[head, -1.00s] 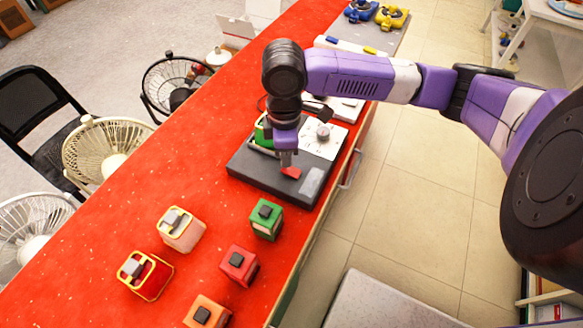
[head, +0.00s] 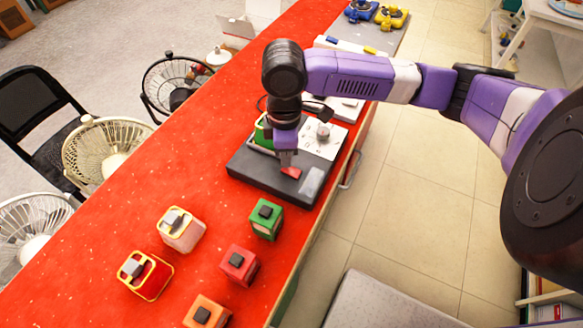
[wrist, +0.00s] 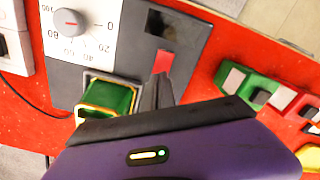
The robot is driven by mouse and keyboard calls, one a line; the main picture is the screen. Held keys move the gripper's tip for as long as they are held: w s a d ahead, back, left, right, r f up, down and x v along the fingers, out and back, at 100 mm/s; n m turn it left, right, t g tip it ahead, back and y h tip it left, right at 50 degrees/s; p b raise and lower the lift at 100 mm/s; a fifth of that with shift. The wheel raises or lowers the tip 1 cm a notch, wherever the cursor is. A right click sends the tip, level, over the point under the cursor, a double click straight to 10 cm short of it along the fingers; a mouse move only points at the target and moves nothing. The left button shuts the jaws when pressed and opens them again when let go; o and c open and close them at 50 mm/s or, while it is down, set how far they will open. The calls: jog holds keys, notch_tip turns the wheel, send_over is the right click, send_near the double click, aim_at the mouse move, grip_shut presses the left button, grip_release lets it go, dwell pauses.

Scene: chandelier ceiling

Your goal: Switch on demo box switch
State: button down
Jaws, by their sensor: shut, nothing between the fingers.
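The demo box is a dark grey flat box (head: 262,181) on the red counter, with a white dial plate (head: 323,140), a green block with a yellow rim set in it, and a red rocker switch (head: 291,172). In the wrist view the red switch (wrist: 159,64) lies just beyond my fingertips, beside a dark window. My gripper (head: 286,165) points down over the box with its fingers together and empty, the tips right at the red switch. The fingers (wrist: 160,84) partly cover the switch's near end. I cannot tell whether they touch it or which way it is tipped.
Several small coloured boxes with switches, including a green one (head: 266,219) and a red one (head: 239,265), stand on the counter (head: 110,250) in front of the demo box. Fans and a black chair (head: 38,105) stand to the left. Tiled floor is at the right.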

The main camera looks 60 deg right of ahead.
jog(key=shift+f+b, duration=0.65)
jog(key=shift+f, duration=0.35)
dwell(0.5)
jog(key=shift+r, duration=0.2)
notch_tip(320, 180, up, 7)
jog(key=p, duration=0.6)
jog(key=shift+f, duration=0.1)
dwell(0.5)
